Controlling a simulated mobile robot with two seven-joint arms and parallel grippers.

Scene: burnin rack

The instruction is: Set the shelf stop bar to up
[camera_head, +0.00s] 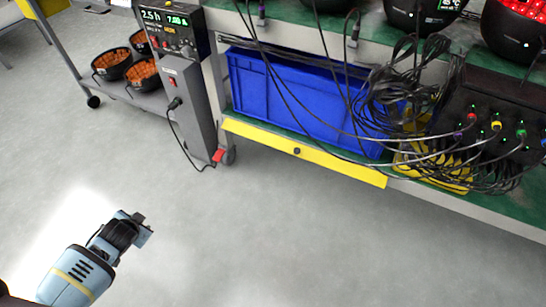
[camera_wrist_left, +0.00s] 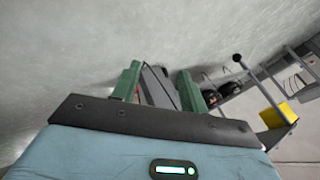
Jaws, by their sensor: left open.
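A long yellow bar (camera_head: 330,166), which looks like the shelf stop bar, runs along the front edge of the rack's lower shelf. It has a small dark knob (camera_head: 297,151) near its middle. It lies along the shelf's lip, below the front of a blue crate (camera_head: 290,97); I cannot tell its exact setting. My left gripper (camera_head: 143,229) is over bare floor at the lower left, well apart from the bar. In the left wrist view its two green fingers (camera_wrist_left: 158,90) are spread, with no held object visible. My right gripper is not in view.
A grey control cabinet (camera_head: 188,105) with a cable stands left of the bar, near a caster with a red tab (camera_head: 218,155). Black cables (camera_head: 390,100) hang over the crate and shelf. Orange-filled bowls (camera_head: 143,74) stand at the left. The floor in front is clear.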

